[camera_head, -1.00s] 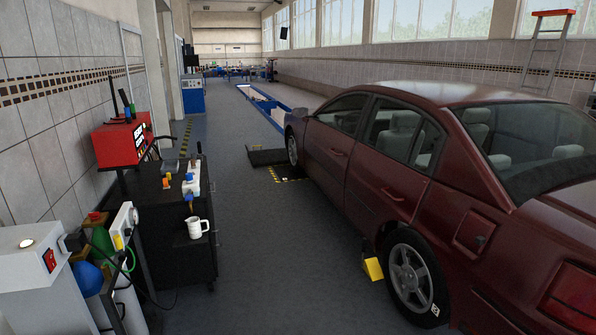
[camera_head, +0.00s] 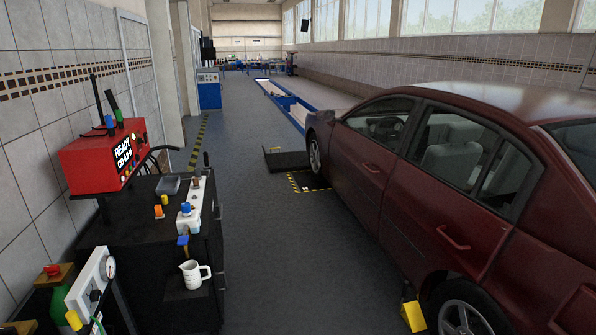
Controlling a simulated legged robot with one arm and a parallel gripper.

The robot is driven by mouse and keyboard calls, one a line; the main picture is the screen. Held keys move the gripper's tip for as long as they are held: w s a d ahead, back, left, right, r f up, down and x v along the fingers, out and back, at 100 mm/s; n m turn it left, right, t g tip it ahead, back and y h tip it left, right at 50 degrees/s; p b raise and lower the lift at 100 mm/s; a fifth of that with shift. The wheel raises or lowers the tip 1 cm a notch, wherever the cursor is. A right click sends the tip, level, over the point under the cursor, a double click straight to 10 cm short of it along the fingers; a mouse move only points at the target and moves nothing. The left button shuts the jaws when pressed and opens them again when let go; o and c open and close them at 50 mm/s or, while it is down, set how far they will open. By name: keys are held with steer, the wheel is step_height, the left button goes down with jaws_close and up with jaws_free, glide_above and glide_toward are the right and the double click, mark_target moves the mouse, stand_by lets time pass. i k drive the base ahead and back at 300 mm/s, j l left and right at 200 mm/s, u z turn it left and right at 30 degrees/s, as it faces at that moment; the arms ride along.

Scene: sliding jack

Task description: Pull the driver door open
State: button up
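The dark red car (camera_head: 440,185) stands on the right, seen from its rear left side and facing away from me. Its driver door (camera_head: 365,150) is the front door on the near side and looks closed, flush with the body. The driver door handle (camera_head: 371,168) is a small bar near the door's rear edge. The rear door (camera_head: 432,215) with its own handle (camera_head: 453,238) is nearer to me. My gripper and arm are not in this view.
A black cart (camera_head: 150,235) with a red device (camera_head: 103,155), bottles and a white jug (camera_head: 193,274) stands on the left. A yellow wheel chock (camera_head: 413,316) sits by the rear wheel (camera_head: 465,318). A dark ramp plate (camera_head: 287,160) lies beyond. The grey floor between cart and car is clear.

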mark_target(360, 168)
steer(key=i, duration=3.65)
steer(key=i+z, duration=0.2)
steer(key=i, duration=0.35)
steer(key=i+j+z, duration=0.25)
steer(key=i, duration=0.25)
